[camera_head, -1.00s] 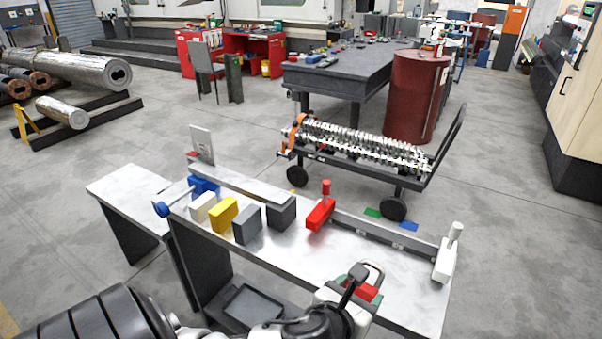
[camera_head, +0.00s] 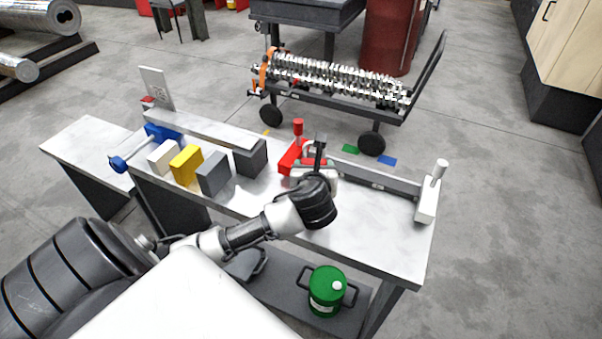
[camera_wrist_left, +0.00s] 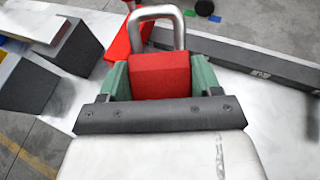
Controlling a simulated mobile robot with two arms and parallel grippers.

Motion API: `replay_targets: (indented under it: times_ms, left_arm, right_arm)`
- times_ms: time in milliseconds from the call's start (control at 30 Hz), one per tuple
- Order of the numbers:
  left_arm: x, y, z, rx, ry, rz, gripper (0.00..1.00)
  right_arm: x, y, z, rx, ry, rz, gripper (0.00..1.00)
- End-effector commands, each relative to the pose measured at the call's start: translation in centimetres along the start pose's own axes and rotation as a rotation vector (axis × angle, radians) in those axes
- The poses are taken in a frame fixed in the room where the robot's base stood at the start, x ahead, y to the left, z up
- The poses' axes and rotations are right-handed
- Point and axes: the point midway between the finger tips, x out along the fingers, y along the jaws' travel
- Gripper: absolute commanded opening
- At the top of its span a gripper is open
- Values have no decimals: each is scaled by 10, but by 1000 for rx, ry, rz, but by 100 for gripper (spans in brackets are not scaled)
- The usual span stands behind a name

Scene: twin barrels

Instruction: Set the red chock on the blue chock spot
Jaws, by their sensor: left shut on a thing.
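The red chock (camera_wrist_left: 160,77), a red block with a metal loop handle (camera_wrist_left: 157,14), is between the green-padded fingers of my left gripper (camera_wrist_left: 162,80) in the left wrist view. The gripper is shut on it. In the head view my left gripper (camera_head: 314,162) is over the bench near its far rail and mostly hides the chock. The blue chock spot (camera_head: 387,160) is a flat blue patch on the floor beyond the bench, near the cart's wheel. It also shows at the top of the left wrist view (camera_wrist_left: 214,18). My right gripper is out of view.
The steel bench (camera_head: 375,228) carries a red clamp (camera_head: 290,157), a white clamp (camera_head: 428,200) and several blocks. A green patch (camera_head: 351,149) lies left of the blue one. The cart (camera_head: 335,95) stands just behind both patches. A green canister (camera_head: 326,290) sits on the lower shelf.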

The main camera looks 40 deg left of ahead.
Motion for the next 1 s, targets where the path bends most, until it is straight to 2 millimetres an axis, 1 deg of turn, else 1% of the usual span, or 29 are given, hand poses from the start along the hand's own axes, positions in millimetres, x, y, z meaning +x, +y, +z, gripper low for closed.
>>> replay_targets:
  times_ms: [33, 200, 333, 500, 600, 933, 967, 1000]
  left_arm:
    - [6, 9, -3, 4, -1, 3, 24]
    - [18, 22, -8, 0, -3, 0, 24]
    - [22, 23, -14, 0, -2, -2, 24]
    - [31, 23, -38, 1, 2, 0, 24]
    - [34, 22, -46, 0, -1, -1, 24]
    - [35, 22, -48, 1, -2, -3, 24]
    - [35, 22, -49, 1, 0, -3, 68]
    - [35, 22, -49, 1, 0, -3, 74]
  right_arm:
    - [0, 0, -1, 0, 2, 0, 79]
    - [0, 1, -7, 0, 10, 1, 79]
    - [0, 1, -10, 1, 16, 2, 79]
    - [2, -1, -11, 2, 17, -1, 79]
    - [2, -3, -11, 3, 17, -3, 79]
    - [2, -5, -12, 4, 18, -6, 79]
    - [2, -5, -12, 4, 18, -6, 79]
    - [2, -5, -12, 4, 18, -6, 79]
